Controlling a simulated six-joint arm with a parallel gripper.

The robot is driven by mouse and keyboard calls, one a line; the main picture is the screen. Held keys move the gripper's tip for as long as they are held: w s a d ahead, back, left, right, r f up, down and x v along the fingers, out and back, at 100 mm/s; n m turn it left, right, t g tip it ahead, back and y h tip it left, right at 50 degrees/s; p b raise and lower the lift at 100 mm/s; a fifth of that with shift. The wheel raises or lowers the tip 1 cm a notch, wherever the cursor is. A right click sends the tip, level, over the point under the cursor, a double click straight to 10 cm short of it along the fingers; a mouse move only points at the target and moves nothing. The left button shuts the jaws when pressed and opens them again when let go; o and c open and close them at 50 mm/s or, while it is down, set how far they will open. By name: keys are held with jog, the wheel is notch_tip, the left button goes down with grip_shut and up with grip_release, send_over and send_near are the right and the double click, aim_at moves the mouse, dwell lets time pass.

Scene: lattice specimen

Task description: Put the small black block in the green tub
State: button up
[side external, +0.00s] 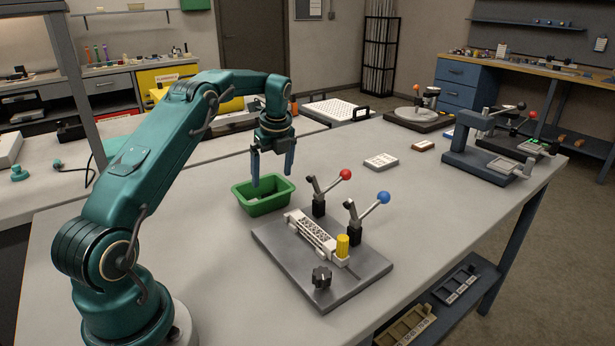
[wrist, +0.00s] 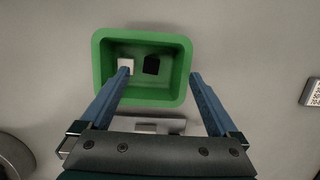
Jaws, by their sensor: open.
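The green tub (side external: 264,198) stands on the grey bench, behind the lattice fixture. In the wrist view the tub (wrist: 182,78) shows from above with its inside in sight. The small black block (wrist: 151,64) lies inside the tub, on its floor near the far wall. My gripper (side external: 272,170) is directly over the tub with its blue fingers pointing down. Its fingers are spread apart with nothing between them; they also show in the wrist view (wrist: 160,74). In the side view the tub's wall hides the block.
A small white block (wrist: 126,65) lies in the tub, left of the black one. A grey fixture plate (side external: 335,285) holds a white lattice bar (side external: 311,235), a yellow cylinder (side external: 342,246) and red- and blue-knobbed clamps. White and brown blocks lie farther right. Bench space left of the fixture is clear.

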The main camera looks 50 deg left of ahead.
jog(key=shift+a+v, duration=0.2)
jog(key=shift+v, duration=0.6)
jog(key=shift+a+v, duration=0.2)
jog(key=shift+v, duration=0.6)
jog(key=shift+a+v, duration=0.2)
jog(key=shift+v, duration=0.65)
jog(key=shift+w+r, duration=0.1)
jog(key=s+d+r+t, duration=0.2)
jog(key=d+r+t, duration=0.1)
jog(key=d+r, duration=1.05)
jog(key=s+d+r+n+t, duration=0.2)
jog(key=s+d+n, duration=0.2)
jog(key=s+d, duration=0.35)
jog(key=s+d+f+n+h, duration=0.2)
jog(key=s+d+f+n, duration=0.4)
jog(key=s+f+n, duration=0.4)
jog(key=n, duration=0.4)
jog(key=shift+d+f+h, duration=0.25)
jog(key=shift+f+h, duration=0.15)
